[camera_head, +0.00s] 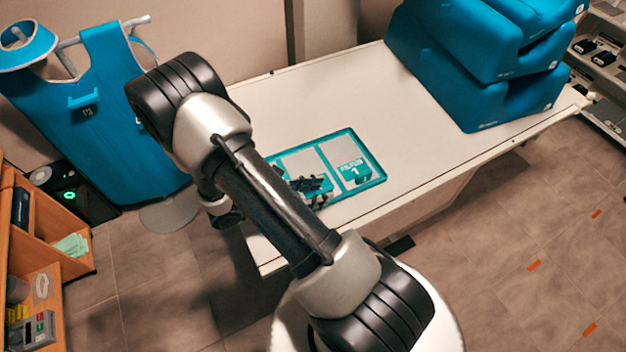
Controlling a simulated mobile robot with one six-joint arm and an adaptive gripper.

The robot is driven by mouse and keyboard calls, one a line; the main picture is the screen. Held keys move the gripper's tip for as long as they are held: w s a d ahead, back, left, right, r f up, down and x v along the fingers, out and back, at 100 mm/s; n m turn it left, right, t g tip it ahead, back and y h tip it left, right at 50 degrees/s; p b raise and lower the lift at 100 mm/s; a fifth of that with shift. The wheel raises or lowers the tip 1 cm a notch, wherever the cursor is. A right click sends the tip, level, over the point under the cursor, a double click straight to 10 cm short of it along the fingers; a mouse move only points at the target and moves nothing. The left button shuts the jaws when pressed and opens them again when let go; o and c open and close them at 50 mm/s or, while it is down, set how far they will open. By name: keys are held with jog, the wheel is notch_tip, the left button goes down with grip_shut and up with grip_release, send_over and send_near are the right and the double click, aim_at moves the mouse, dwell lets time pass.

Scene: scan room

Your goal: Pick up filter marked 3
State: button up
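A teal-rimmed tray (372,183) with light compartments lies on the white table. Its right compartment carries a label that seems to read "FILTER 1", and a small teal block (358,176) sits there. My gripper (318,198) is small and dark, over the front middle part of the tray. Some teal shows beside and under it, but I cannot tell what it is. My arm hides the left part of the tray. No marking 3 is readable. The fingers are too small to tell whether they are open or hold anything.
Large blue cushions (480,70) are stacked on the table's far right. The white tabletop (300,105) is clear behind the tray. A shelf (600,65) stands far right.

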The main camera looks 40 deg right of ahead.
jog(key=shift+c, duration=0.4)
grip_shut()
